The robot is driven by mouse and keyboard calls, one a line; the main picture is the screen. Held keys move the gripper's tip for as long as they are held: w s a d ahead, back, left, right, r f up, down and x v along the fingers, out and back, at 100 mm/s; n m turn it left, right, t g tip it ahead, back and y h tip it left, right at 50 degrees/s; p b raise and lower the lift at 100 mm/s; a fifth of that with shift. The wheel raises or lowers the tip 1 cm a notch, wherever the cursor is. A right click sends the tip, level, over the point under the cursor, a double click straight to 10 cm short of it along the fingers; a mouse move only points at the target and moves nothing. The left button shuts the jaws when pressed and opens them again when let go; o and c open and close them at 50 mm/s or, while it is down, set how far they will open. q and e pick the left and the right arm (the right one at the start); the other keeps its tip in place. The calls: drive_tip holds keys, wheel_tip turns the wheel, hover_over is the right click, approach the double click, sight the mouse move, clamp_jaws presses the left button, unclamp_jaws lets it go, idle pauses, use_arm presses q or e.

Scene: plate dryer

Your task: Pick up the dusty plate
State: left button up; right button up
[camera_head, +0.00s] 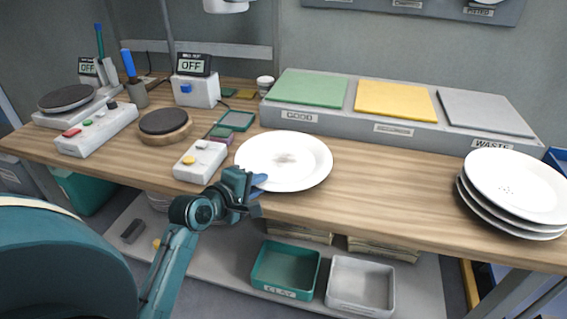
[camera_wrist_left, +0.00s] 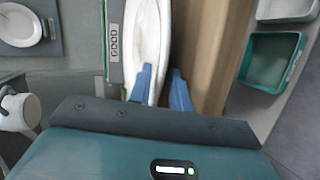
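A white plate (camera_head: 290,160) with a grey dusty patch at its middle lies on the wooden table (camera_head: 380,190), near the front edge. My left gripper (camera_head: 259,192) is at the plate's front-left rim. In the left wrist view its two blue fingers (camera_wrist_left: 160,88) are apart, one overlapping the white plate (camera_wrist_left: 148,40) and the other just outside its rim. Whether either finger touches the plate I cannot tell. My right gripper is in neither view.
A stack of white plates (camera_head: 518,188) stands at the right. A grey rack with green, yellow and grey pads (camera_head: 395,98) is behind. A button box (camera_head: 201,160) sits close left of the plate. Green (camera_head: 286,270) and grey (camera_head: 360,285) bins are below.

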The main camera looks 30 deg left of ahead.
use_arm(q)
drive_tip(key=shift+w+f, duration=0.15)
drive_tip(key=shift+w, duration=0.2)
drive_tip(key=shift+c, duration=0.4)
clamp_jaws()
drive_tip(key=shift+r, duration=0.2)
